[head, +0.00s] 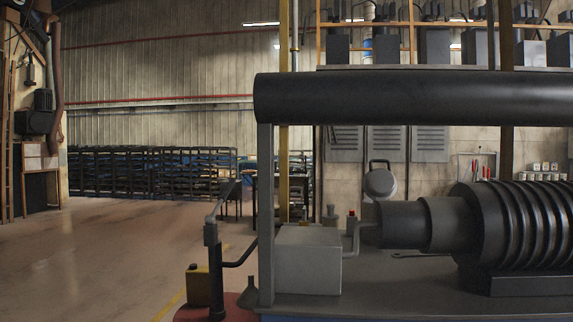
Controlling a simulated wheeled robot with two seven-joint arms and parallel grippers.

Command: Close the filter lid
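A round grey lid-like disc (380,183) with a dark looped handle above it shows behind the bench, right of centre. It appears to stand upright, face toward me. Its lower part is hidden behind a grey stepped cylinder (425,224). I cannot tell for sure whether this disc is the filter lid, or what it is hinged to. Neither of my grippers is in view.
A workbench (380,296) carries a grey box (308,260) and a large ribbed dark cylinder (520,232). A thick black horizontal tube (420,97) crosses above. A dark post (214,270) stands left of the bench. The floor (110,250) at left is open.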

